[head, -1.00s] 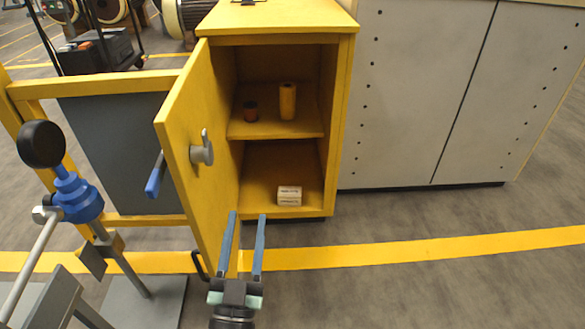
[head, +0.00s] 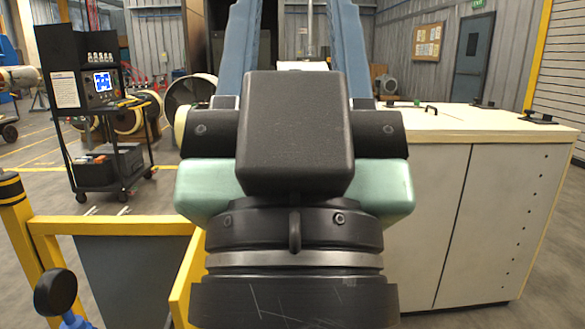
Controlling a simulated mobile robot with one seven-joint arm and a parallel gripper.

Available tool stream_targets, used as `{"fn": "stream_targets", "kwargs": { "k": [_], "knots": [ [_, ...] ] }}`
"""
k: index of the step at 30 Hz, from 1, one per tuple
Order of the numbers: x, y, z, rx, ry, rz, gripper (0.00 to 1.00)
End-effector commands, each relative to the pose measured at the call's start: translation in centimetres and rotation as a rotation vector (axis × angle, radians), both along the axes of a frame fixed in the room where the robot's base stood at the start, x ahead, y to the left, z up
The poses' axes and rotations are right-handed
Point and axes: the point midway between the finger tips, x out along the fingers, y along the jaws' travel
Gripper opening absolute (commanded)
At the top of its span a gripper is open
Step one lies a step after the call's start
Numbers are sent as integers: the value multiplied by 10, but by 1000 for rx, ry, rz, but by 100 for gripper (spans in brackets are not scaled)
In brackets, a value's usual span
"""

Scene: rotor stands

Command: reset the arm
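My gripper (head: 293,45) is raised right in front of the head camera and fills the middle of the view. Its two blue fingers point up and stand wide apart, cut off by the top edge. I see no object between the parts of the fingers that show. The gripper body hides most of the yellow cabinet; what looks like the top of its open door (head: 188,275) shows at the lower left of the gripper.
A white cabinet (head: 480,215) stands at the right with small fittings on its top. A yellow-framed grey panel (head: 135,270) and a black knob on a blue mount (head: 56,292) are at the lower left. A black cart (head: 98,120) with a screen stands behind.

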Motion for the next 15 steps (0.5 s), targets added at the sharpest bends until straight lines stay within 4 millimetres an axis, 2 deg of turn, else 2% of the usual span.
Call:
{"fn": "stream_targets", "kwargs": {
  "k": [1, 15],
  "knots": [
    [0, 0, 30, -1, 0, 1, 47],
    [1, 1, 174, -3, 2, 3, 47]
  ]
}}
